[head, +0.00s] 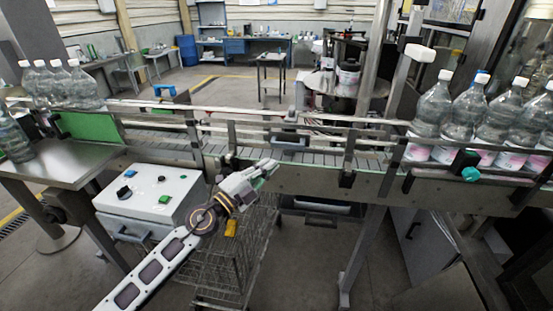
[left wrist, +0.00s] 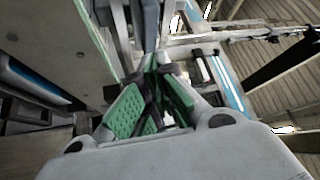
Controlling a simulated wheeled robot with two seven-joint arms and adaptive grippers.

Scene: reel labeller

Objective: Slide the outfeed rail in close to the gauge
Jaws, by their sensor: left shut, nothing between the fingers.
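A conveyor (head: 320,160) with long guide rails runs across the head view. A grey front rail (head: 385,140) runs along its right part towards clear bottles with pink labels (head: 433,105). I cannot tell for sure which rail is the outfeed rail. A small grey block (head: 290,139) on the belt's middle may be the gauge; its fit against the rails is not clear. My left gripper (head: 270,167) is shut and empty, in front of the conveyor's near side below this block. In the left wrist view its green-padded fingers (left wrist: 153,72) are together. My right gripper is out of view.
A white control box (head: 150,195) stands left of my left arm. A dark bracket with a teal knob (head: 471,174) sits at the conveyor's right front. Unlabelled bottles (head: 62,85) stand at the far left. A wire cart (head: 235,255) is below the conveyor.

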